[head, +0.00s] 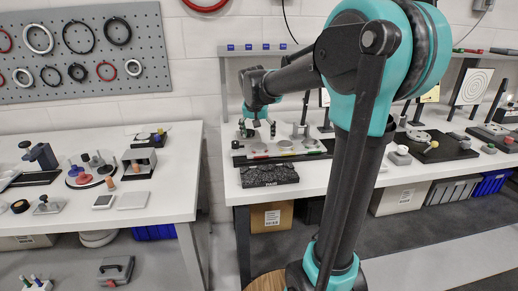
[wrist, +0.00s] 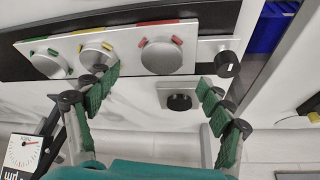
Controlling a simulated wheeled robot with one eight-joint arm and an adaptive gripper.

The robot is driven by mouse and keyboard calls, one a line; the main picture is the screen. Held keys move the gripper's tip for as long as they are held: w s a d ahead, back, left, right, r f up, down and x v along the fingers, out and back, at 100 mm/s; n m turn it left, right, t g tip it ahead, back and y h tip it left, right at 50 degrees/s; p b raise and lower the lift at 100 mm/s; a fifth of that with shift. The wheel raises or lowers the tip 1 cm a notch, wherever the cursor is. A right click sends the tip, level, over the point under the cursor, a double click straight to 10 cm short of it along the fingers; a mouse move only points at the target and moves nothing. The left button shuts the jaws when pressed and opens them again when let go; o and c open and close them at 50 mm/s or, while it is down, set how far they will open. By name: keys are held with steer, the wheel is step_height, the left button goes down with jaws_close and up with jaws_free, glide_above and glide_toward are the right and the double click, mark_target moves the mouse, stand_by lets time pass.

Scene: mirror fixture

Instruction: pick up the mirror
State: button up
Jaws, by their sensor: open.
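My gripper (wrist: 156,86) is open, with its green-padded fingers spread wide and nothing between the pads. In the head view my gripper (head: 257,130) hangs over the left end of a long dark fixture board (head: 284,155). The board (wrist: 130,14) carries silver plates with round silver discs, such as the right disc (wrist: 167,56), with red, green and yellow clips around them. I cannot tell for certain which piece is the mirror.
A black knob (wrist: 227,65) stands on a silver plate close to the right finger. A dial gauge (wrist: 24,151) is at lower left. A black speckled block (head: 269,175) sits at the bench's front edge. Stands and a target board (head: 473,87) fill the right side.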

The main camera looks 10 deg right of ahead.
mark_target(259, 146)
steer(key=shift+x, duration=3)
steer(key=shift+w+r, duration=0.1)
steer(key=shift+w, duration=0.1)
steer(key=c, duration=1.3)
steer(key=shift+c, duration=0.2)
steer(key=shift+r, duration=0.1)
